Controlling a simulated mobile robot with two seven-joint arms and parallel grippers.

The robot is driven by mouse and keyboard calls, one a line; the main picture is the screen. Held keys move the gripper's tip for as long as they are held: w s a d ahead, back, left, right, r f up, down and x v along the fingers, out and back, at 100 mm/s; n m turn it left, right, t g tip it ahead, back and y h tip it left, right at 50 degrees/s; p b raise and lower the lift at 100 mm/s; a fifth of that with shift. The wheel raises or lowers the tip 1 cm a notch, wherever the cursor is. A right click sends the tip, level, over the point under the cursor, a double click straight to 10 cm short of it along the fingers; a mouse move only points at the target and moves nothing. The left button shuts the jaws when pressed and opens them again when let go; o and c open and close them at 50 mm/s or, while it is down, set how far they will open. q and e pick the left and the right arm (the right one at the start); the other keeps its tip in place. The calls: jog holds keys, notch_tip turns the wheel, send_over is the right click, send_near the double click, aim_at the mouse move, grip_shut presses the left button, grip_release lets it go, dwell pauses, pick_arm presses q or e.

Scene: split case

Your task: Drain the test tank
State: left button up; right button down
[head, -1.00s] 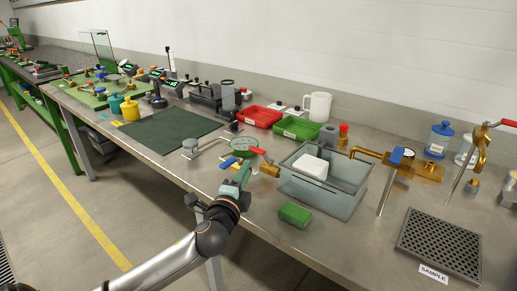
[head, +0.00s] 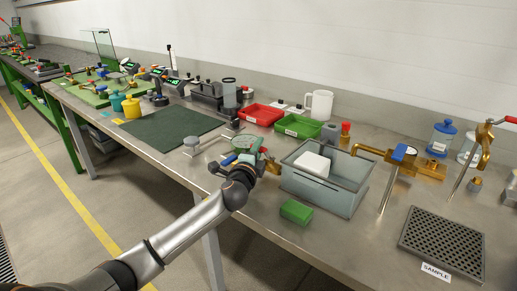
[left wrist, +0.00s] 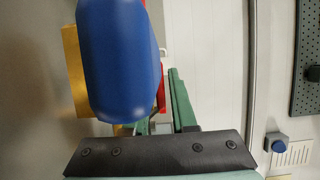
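The test tank (head: 325,192) is a grey see-through box on the bench, with a white block (head: 313,163) inside. A brass fitting with red parts (head: 273,167) sits at its left side, partly hidden by my gripper. My left gripper (head: 262,157) is at this fitting, just left of the tank. A blue handle (head: 229,160) lies beside the gripper. In the left wrist view a large blue rounded grip (left wrist: 120,58) hides much of the fingers, with brass (left wrist: 76,70) and red behind it. Whether the fingers hold anything is unclear. My right gripper is out of view.
A green block (head: 296,211) lies in front of the tank. Red (head: 262,114) and green (head: 298,127) trays and a white mug (head: 319,104) stand behind. A brass tap (head: 398,160) and a perforated drip tray (head: 443,245) are at right. The dark mat (head: 160,134) at left is bare.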

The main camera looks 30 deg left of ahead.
pick_arm(q)
jog(key=shift+c, duration=0.2)
grip_shut()
dwell(1.1)
